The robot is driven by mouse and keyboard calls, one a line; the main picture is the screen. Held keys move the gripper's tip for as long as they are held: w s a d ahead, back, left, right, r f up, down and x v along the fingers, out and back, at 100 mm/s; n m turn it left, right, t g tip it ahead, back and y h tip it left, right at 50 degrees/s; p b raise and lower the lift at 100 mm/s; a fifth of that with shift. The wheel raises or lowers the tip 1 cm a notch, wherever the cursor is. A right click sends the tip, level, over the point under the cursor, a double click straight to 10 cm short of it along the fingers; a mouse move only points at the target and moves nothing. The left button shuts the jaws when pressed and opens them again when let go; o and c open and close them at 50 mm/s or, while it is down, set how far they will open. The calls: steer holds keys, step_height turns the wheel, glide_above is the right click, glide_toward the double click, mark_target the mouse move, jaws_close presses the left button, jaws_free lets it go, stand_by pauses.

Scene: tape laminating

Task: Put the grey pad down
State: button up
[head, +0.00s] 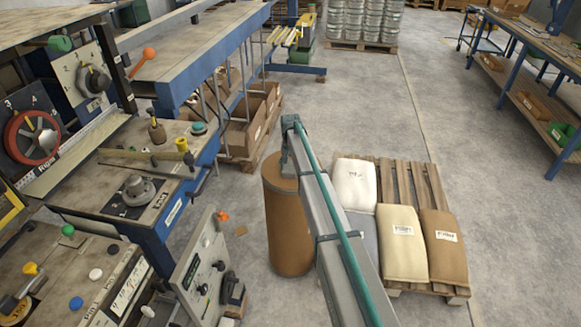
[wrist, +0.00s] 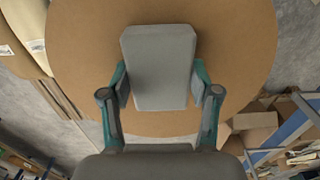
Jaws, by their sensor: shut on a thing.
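The grey pad (wrist: 160,68) is a flat block with slanted top corners. In the wrist view it sits between the two green-and-grey fingers of my gripper (wrist: 160,88), which is shut on its sides. Behind the pad is the round brown top of a drum (wrist: 85,60). I cannot tell whether the pad touches this top or is held above it. In the head view the drum (head: 288,225) stands on the floor, with my arm over its right part. The pad cannot be made out there.
A pallet (head: 435,185) with white, tan and brown sacks (head: 403,245) stands right of the drum. A workbench with dials and a control panel (head: 203,268) is at the left. Cardboard boxes (head: 240,138) lie behind the drum.

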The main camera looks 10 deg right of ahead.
mark_target(291, 166)
steer(key=o, duration=1)
steer(key=shift+r, duration=0.1)
step_height(291, 166, up, 12)
steer(key=b, duration=0.3)
steer(key=shift+r, duration=0.1)
